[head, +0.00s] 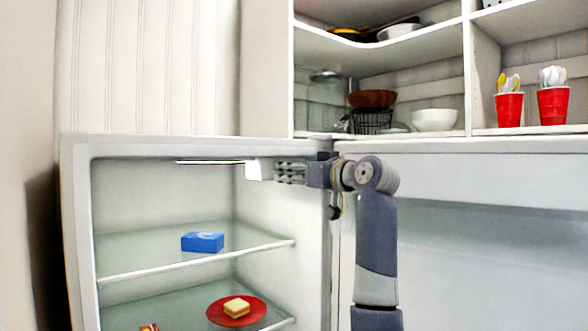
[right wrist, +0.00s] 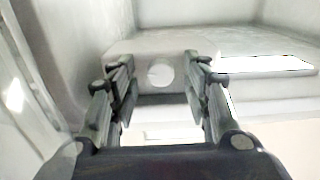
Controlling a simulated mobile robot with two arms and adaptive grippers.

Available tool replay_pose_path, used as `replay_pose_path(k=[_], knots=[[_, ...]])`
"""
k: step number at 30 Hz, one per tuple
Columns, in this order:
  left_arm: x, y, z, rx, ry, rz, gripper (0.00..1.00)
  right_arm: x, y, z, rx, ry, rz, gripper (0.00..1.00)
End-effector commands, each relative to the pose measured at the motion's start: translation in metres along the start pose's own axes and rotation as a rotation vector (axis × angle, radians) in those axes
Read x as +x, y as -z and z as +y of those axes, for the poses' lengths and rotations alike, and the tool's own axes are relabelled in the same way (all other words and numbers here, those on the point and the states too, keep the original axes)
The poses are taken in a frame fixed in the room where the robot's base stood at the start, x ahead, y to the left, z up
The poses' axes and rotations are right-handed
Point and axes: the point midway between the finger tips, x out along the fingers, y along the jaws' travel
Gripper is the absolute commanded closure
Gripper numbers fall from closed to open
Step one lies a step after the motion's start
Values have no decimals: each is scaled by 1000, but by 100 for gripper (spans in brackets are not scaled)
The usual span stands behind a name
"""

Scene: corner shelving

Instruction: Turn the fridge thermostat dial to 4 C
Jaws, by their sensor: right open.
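The thermostat dial (right wrist: 160,74) is a round white knob on a pale housing (right wrist: 120,52) inside the fridge, seen in the right wrist view. I cannot read its setting or any marks. In the head view the housing (head: 259,169) sits at the top of the fridge interior, and the dial is hidden there. My right gripper (right wrist: 158,88) is open, its fingers on either side of the dial in the picture. I cannot tell whether they touch it. In the head view my right gripper (head: 280,172) points left at the housing. My left gripper is not in view.
The open fridge (head: 75,190) has glass shelves with a blue box (head: 202,242) and a red plate (head: 255,318) holding a sandwich-like item (head: 237,307). Above are shelves with a white bowl (head: 434,120) and red cups (head: 509,107). The fridge ceiling is close above my gripper.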

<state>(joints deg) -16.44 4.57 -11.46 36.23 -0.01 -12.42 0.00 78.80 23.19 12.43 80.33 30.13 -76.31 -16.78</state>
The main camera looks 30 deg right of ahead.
Motion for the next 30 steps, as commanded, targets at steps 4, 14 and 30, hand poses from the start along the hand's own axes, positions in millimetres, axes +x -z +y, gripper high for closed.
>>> replay_pose_path(k=[4,14,30], knots=[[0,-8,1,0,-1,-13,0,0,-1,0,0,0,-1,56],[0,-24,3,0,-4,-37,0,0,-1,0,1,0,-1,100],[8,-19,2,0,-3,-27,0,0,0,-1,327,0,0,100]])
